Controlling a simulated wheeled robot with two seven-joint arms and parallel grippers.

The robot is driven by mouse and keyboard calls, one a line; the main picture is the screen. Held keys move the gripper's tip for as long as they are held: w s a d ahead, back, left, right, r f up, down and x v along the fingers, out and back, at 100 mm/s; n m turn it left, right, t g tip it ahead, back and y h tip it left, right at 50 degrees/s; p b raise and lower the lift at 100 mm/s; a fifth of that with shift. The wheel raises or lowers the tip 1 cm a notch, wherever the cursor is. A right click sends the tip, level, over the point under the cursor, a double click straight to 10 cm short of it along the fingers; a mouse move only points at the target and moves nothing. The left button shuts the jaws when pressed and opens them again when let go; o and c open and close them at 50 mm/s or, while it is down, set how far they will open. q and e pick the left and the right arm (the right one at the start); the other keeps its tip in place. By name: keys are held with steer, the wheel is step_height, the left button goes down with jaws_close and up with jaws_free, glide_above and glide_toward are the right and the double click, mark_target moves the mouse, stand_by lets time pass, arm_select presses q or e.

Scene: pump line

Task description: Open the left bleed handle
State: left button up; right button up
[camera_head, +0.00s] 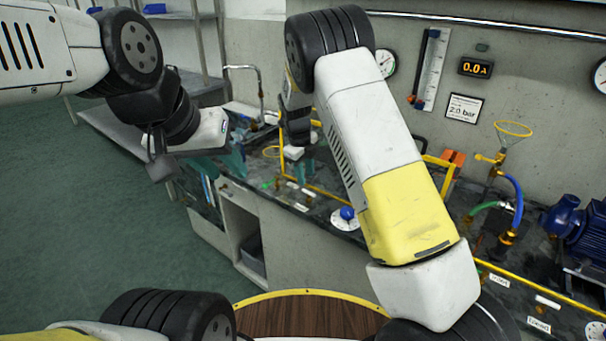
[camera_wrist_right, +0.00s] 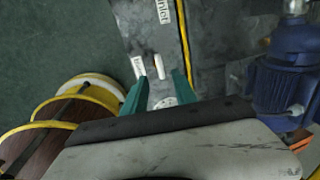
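My right gripper (camera_head: 295,167) points down over the bench in the head view. In the right wrist view its teal fingers (camera_wrist_right: 160,95) are apart with nothing held between them. A short white bar (camera_wrist_right: 160,66) lies on the grey bench top just beyond the fingertips, beside a white label (camera_wrist_right: 138,67); I cannot tell whether this is the left bleed handle. A white disc (camera_wrist_right: 165,103) shows between the fingers, partly hidden. My left gripper (camera_head: 235,160) is at the bench's left end, and its finger gap is unclear. My right arm hides part of the bench.
A yellow pipe (camera_wrist_right: 185,45) runs along the bench top. A blue pump (camera_wrist_right: 285,85) stands to the right in the wrist view. A blue-knobbed white disc (camera_head: 345,217) sits near the bench's front edge. A yellow ring funnel (camera_head: 513,129) rises further right. The green floor at left is clear.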

mark_target(308, 193)
steer(key=f, duration=0.4)
steer(key=w+f, duration=0.1)
steer(key=f, duration=0.1)
steer(key=shift+d+f, duration=0.25)
steer(key=shift+d, duration=0.15)
jaws_close()
